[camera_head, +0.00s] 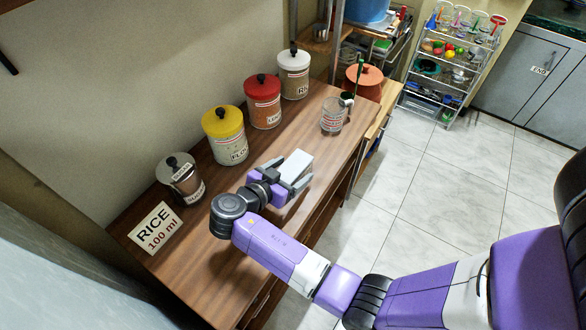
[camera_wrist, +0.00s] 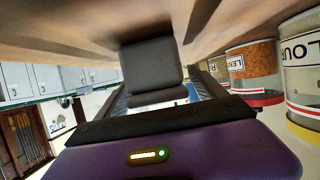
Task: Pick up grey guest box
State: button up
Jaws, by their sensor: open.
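The grey guest box (camera_head: 297,164) is a small block on the wooden counter, with a pale top in the head view. In the wrist view, which is upside down, the box (camera_wrist: 152,66) looks dark grey and stands straight ahead. My gripper (camera_head: 287,174) is low over the counter with its fingers spread on either side of the box. The wrist view also shows the open gripper (camera_wrist: 162,92), one finger to each side of the box. Gaps seem to show beside it; whether either finger touches it I cannot tell.
A row of canisters stands along the wall: a steel one (camera_head: 180,178), a yellow-lidded one (camera_head: 226,137), a red-lidded one (camera_head: 263,102) and a white-lidded one (camera_head: 294,75). A glass (camera_head: 333,117) stands right of the box. A rice sign (camera_head: 157,229) is at the left.

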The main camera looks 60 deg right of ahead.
jog(key=shift+d+f, duration=0.25)
jog(key=shift+d, duration=0.2)
grip_shut()
jog(key=shift+r, duration=0.2)
